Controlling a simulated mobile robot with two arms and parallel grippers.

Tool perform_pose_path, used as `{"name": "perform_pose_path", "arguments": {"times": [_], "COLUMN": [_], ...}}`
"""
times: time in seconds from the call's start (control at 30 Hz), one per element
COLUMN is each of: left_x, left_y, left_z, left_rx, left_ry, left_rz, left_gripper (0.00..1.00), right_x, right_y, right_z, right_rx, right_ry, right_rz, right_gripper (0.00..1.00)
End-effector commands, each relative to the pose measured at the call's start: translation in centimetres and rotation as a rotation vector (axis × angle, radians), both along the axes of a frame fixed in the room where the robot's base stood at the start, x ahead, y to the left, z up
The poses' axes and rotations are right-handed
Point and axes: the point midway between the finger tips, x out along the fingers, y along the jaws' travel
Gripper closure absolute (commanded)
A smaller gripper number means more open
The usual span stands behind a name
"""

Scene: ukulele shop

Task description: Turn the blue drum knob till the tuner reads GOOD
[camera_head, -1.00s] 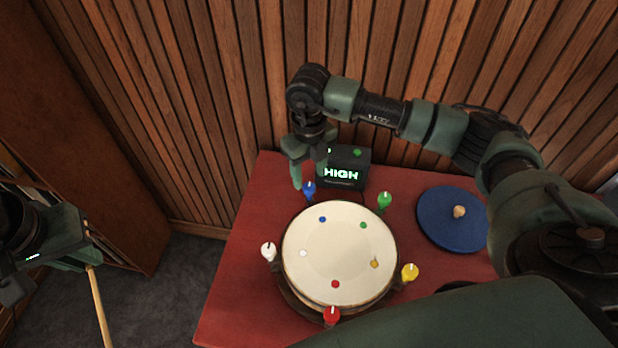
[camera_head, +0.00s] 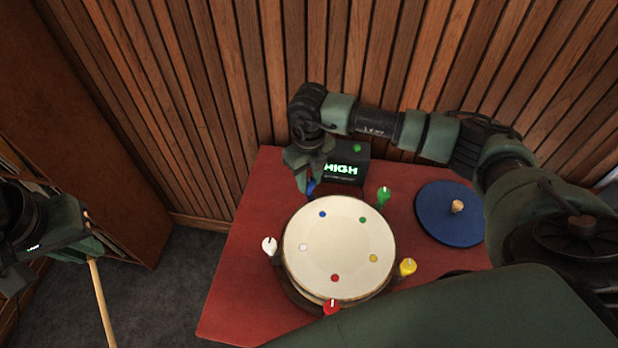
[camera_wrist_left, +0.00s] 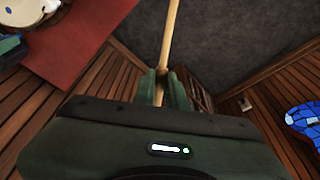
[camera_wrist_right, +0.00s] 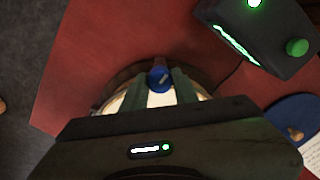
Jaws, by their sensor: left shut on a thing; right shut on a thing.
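The drum (camera_head: 338,245) has a cream head with coloured dots and coloured knobs around its rim. The blue knob (camera_head: 311,187) is at its far left and partly hidden by my right gripper (camera_head: 305,185). In the right wrist view the blue knob (camera_wrist_right: 160,78), with a pale mark on top, sits between the fingers of my right gripper (camera_wrist_right: 161,88), which is shut on it. The tuner (camera_head: 344,165) behind the drum reads HIGH in green. My left gripper (camera_wrist_left: 164,82) is shut on a wooden stick (camera_wrist_left: 171,40) off the table's left side.
White (camera_head: 270,245), green (camera_head: 384,195), yellow (camera_head: 407,267) and red (camera_head: 331,307) knobs ring the drum. A blue disc (camera_head: 447,214) with a wooden knob lies right on the red table (camera_head: 240,290). A slatted wall (camera_head: 240,90) stands close behind.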

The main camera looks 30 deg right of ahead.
Motion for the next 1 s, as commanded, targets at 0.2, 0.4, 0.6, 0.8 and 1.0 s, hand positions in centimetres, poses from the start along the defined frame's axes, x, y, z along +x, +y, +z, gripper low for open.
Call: {"name": "perform_pose_path", "arguments": {"times": [0.2, 0.4, 0.6, 0.8, 1.0], "left_x": [0.0, 0.0, 0.0, 0.0, 0.0], "left_y": [0.0, 0.0, 0.0, 0.0, 0.0], "left_z": [-0.9, -2.6, -4.4, -5.6, -6.3], "left_rx": [0.000, 0.000, 0.000, 0.000, 0.000], "left_ry": [0.000, 0.000, 0.000, 0.000, 0.000], "left_rz": [0.000, 0.000, 0.000, 0.000, 0.000], "left_gripper": [1.00, 1.00, 1.00, 1.00, 1.00], "right_x": [0.1, 0.2, 0.2, 0.2, 0.2], "right_y": [0.0, 0.0, -0.1, 0.0, -0.1], "right_z": [-0.1, -0.3, -0.2, -0.1, 0.1], "right_rx": [0.000, 0.000, -0.001, -0.001, -0.001], "right_ry": [-0.003, -0.004, -0.005, -0.005, -0.005], "right_rz": [0.051, 0.170, 0.309, 0.426, 0.495], "right_gripper": [1.00, 1.00, 1.00, 1.00, 1.00]}}
